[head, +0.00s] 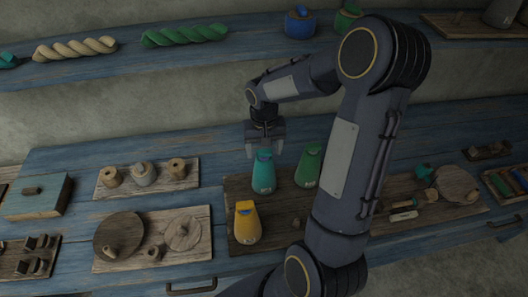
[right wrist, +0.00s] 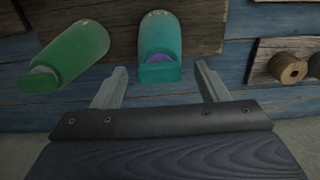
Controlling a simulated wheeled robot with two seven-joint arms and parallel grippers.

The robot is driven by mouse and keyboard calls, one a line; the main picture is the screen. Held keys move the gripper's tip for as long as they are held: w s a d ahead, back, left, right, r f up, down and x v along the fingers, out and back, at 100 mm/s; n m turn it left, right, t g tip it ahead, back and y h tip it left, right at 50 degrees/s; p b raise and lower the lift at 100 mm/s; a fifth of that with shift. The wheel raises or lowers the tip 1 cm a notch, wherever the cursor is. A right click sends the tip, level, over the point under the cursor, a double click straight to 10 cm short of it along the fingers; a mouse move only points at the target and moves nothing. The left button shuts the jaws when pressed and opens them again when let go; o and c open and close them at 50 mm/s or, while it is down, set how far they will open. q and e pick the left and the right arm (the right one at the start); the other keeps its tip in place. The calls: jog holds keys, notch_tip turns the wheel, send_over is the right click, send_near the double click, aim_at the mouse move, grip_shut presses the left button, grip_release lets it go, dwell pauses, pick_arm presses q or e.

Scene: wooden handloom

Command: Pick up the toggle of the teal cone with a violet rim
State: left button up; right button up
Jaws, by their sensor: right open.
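The teal cone (head: 263,176) stands on a dark wooden board on the blue bench. In the right wrist view the teal cone (right wrist: 160,32) shows a violet patch (right wrist: 163,57) near its top, with a darker teal toggle (right wrist: 160,73) at the end nearest my gripper. My right gripper (head: 265,147) is open and empty, just behind and above the cone's top. In the right wrist view the toggle lies between the two open fingers (right wrist: 161,80), with a gap on both sides. My left gripper is not in view.
A green cone (head: 308,168) stands close to the right of the teal one. A yellow cone (head: 247,224) stands in front. Wooden spools (head: 177,167) sit on a board (head: 132,190) to the left. My right arm hides part of the bench's right side.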

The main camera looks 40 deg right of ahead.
jog(key=c, duration=1)
jog(key=shift+c, duration=0.2)
jog(key=shift+r, duration=0.1)
